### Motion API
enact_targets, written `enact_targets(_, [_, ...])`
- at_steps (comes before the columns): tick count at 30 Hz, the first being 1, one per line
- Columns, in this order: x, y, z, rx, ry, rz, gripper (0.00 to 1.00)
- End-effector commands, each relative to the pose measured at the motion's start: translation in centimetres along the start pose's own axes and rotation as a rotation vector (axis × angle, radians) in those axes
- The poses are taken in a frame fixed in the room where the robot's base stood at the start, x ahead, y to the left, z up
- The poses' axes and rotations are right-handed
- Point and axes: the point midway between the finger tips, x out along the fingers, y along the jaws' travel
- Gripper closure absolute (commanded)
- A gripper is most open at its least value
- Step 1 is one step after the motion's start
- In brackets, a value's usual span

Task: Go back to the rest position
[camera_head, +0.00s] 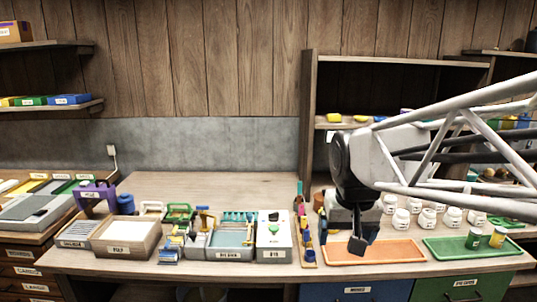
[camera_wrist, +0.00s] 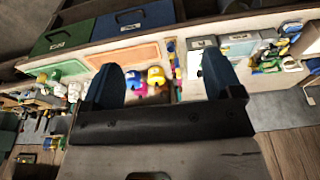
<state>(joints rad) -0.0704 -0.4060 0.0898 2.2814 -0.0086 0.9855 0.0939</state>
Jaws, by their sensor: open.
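My gripper (camera_head: 358,243) hangs over the left part of the orange tray (camera_head: 400,250), with its dark fingers pointing down. In the wrist view my gripper (camera_wrist: 164,82) has its two dark blue fingers wide apart with nothing held between them. Small yellow and pink things (camera_wrist: 155,76) show in the gap, beyond the fingertips. The orange tray (camera_wrist: 125,54) shows there too, past the left finger. My arm comes in from the right and hides part of the shelf and the bench behind it.
A green tray (camera_head: 452,250) holds two small jars at the right. Several white jars (camera_head: 453,217) stand behind it. Left of my gripper are a grey bin of tools (camera_head: 232,253), a white box (camera_head: 274,249) and a pale-filled tray (camera_head: 126,250). The back-left bench top is clear.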

Motion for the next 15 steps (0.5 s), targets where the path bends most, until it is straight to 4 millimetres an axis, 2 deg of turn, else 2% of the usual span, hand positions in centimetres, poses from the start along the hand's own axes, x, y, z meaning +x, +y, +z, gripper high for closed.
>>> enact_targets(1, [0.1,0.5,1.4,0.001,0.005,0.001,0.15])
enact_targets(9, [1.4,2.4,8.4,0.001,0.025,0.008,0.15])
enact_targets(15, [2.6,3.2,12.5,0.000,0.036,0.013,0.15])
